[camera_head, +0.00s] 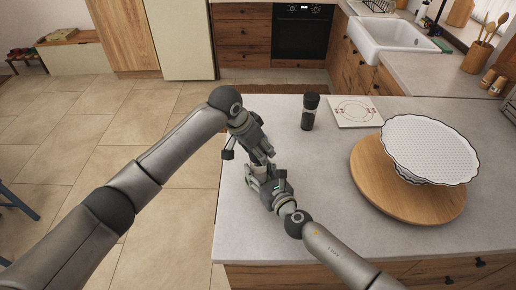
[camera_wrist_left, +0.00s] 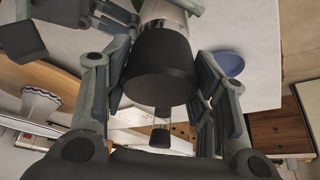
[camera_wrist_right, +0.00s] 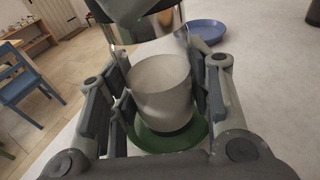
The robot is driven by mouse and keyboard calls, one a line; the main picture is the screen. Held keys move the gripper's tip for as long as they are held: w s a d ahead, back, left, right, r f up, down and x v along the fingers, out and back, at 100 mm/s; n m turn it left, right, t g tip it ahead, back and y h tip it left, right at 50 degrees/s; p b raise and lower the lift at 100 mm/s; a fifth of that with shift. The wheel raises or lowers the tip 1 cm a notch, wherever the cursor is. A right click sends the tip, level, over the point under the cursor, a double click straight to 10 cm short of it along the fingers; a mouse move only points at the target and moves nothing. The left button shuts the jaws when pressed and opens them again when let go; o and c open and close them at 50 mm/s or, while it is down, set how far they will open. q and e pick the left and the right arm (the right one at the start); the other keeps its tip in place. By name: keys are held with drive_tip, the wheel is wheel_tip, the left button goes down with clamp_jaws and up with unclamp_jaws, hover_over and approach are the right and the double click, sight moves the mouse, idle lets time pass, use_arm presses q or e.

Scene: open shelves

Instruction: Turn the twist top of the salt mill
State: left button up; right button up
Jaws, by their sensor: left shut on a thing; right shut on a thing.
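The salt mill has a black twist top (camera_wrist_left: 160,68) and a pale, see-through body (camera_wrist_right: 162,92). My left gripper (camera_head: 263,154) is shut on the black top, with its fingers on either side in the left wrist view. My right gripper (camera_head: 257,178) is shut around the pale body below it. In the head view the two grippers meet at the counter's left part and hide most of the mill. A second, dark mill (camera_head: 308,113) stands upright on the counter to the right of my grippers.
A round wooden board (camera_head: 365,180) with a scalloped white plate (camera_head: 430,148) takes up the right. A blue dish (camera_wrist_right: 208,30) and a green dish (camera_wrist_right: 190,138) are near the salt mill.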

use_arm(q)
drive_tip(key=shift+m, duration=0.5)
drive_tip(key=o, duration=1.1)
drive_tip(key=shift+r, duration=0.15)
drive_tip(key=v, duration=1.1)
drive_tip(key=shift+a+r, duration=0.3)
drive_tip(key=shift+a, duration=0.1)
drive_tip(key=shift+c, duration=0.2)
